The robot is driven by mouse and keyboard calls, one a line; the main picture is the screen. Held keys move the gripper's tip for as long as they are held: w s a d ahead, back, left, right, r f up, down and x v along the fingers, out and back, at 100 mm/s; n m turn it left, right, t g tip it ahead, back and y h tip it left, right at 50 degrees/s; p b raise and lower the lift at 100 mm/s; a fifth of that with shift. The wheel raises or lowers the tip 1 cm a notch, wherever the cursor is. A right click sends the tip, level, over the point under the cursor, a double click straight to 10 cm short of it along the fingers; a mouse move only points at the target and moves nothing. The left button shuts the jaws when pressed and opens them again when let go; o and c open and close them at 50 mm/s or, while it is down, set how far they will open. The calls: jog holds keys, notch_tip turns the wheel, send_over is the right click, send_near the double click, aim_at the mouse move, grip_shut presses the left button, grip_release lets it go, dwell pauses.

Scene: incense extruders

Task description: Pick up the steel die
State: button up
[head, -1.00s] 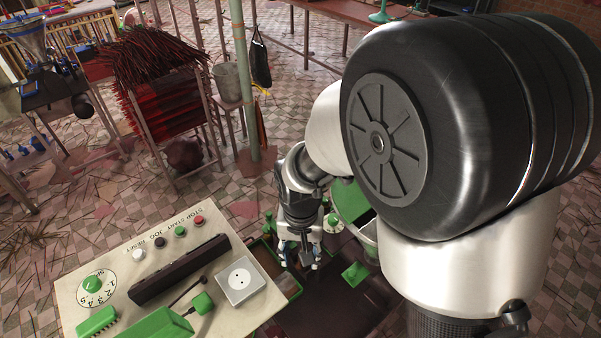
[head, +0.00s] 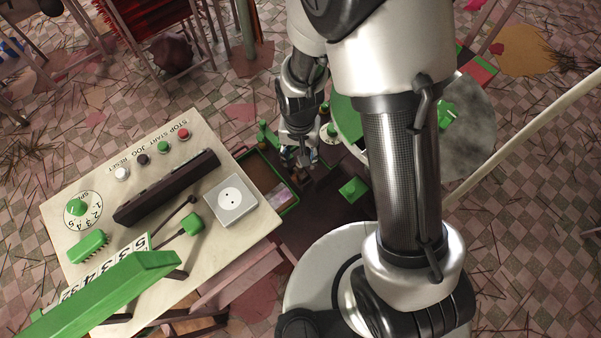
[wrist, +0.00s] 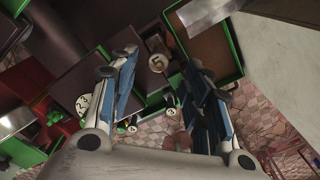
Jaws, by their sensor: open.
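My gripper (head: 301,160) points down over the dark machine table, beside the green-rimmed tray. In the wrist view its two blue-and-grey fingers (wrist: 165,90) are spread apart with nothing held between them. A dark block and a round tag marked 5 (wrist: 157,62) show beyond the gap between the fingers. I cannot pick out the steel die for certain in either view; the area under the fingers is dark and small. A shiny grey plate-like piece (wrist: 205,12) shows at the top of the wrist view.
The cream control panel (head: 150,215) with buttons and a white socket box (head: 231,198) stands left of the gripper. The green-rimmed tray (head: 290,207) lies between it and the dark table (head: 325,205). A green square piece (head: 353,190) lies on the table's right part.

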aim_at(301, 171)
notch_tip(301, 171, down, 6)
jog(key=shift+s+f+b, duration=0.1)
jog(key=shift+b, duration=0.65)
jog(key=shift+c, duration=0.2)
grip_shut()
